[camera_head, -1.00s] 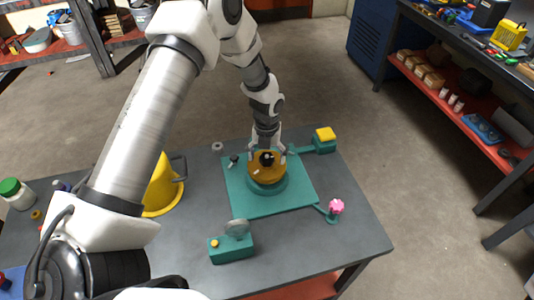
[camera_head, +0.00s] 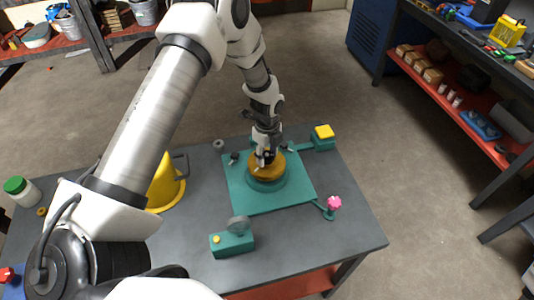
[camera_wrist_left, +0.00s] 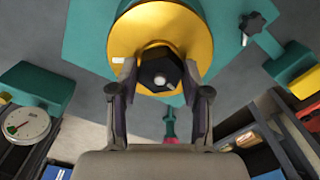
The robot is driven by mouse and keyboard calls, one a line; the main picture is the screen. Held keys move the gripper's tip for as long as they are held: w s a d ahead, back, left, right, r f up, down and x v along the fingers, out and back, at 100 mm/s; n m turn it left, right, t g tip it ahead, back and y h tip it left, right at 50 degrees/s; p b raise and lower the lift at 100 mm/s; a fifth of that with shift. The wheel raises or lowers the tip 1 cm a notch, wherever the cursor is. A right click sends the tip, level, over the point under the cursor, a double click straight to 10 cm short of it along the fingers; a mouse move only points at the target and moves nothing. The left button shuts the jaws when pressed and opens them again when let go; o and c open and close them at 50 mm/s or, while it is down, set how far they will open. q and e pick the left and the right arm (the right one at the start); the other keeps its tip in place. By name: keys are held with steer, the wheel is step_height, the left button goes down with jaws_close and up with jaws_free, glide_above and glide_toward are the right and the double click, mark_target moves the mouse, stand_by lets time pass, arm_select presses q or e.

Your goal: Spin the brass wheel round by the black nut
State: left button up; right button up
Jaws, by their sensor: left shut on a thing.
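The brass wheel (camera_head: 282,163) lies flat on a round teal base (camera_head: 268,186) on a teal plate (camera_head: 241,205); it also shows in the left wrist view (camera_wrist_left: 190,25). A white mark (camera_wrist_left: 118,60) sits on the wheel's face. The black nut (camera_wrist_left: 160,72) stands at the wheel, with a pale round stud end at its middle. My left gripper (camera_head: 265,160) reaches down over the wheel. In the left wrist view its two fingers (camera_wrist_left: 160,80) are on either side of the nut and shut on it. The fingers mostly hide the nut in the head view. My right gripper is not in view.
A yellow-topped teal block (camera_head: 323,137) and a pink knob (camera_head: 334,202) stand on arms off the plate. A teal box with a grey dial (camera_head: 231,243) stands in front. The table's right side is clear.

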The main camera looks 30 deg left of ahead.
arm_select(q)
steer(key=m+b, duration=0.1)
steer(key=m, duration=0.2)
steer(key=shift+f+b, duration=0.3)
steer(key=shift+b, duration=0.1)
steer(key=shift+m+b, duration=0.35)
steer(key=shift+m, duration=0.85)
steer(key=m, duration=0.4)
steer(key=shift+r+b, duration=0.15)
steer(key=shift+b, duration=0.25)
steer(key=m, duration=0.5)
steer(key=shift+s+a+r, duration=0.1)
steer(key=shift+r, duration=0.05)
steer(key=shift+c, duration=0.2)
steer(key=o, duration=1.2)
